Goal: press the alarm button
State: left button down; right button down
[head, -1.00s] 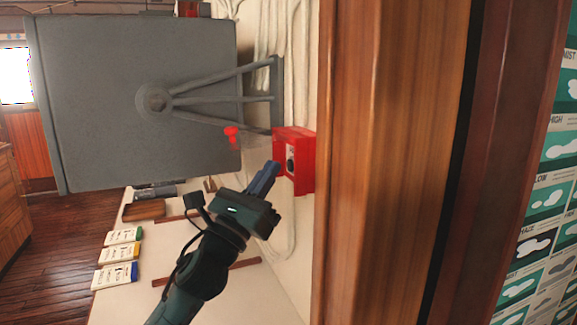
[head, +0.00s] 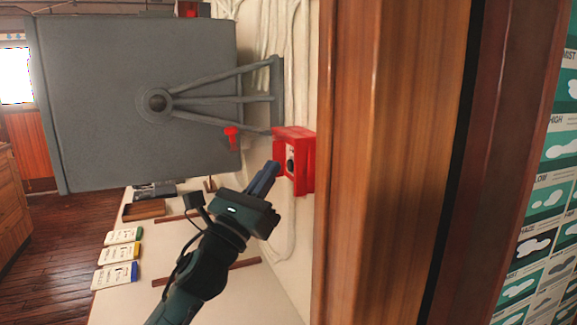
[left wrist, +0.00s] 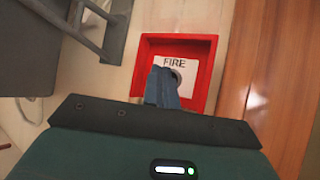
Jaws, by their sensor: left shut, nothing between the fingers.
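The left gripper also shows in the left wrist view (left wrist: 163,80). My right gripper is not in view.
A large grey panel on a bracket (head: 140,100) stands left of the box. A wooden post (head: 390,160) rises close on the right. Below lies a pale surface (head: 210,290) with several labelled books (head: 118,253). A small red fitting (head: 231,134) is near the panel's lower edge.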

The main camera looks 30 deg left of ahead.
pick_arm(q)
jog(key=shift+w, duration=0.1)
dwell(0.4)
jog(key=shift+w+d, duration=0.25)
jog(key=shift+d, duration=0.1)
dwell(0.4)
jog(key=shift+w+d, duration=0.15)
jog(key=shift+w, duration=0.15)
dwell(0.6)
jog(key=shift+s+a, duration=0.5)
jog(key=shift+s, duration=0.15)
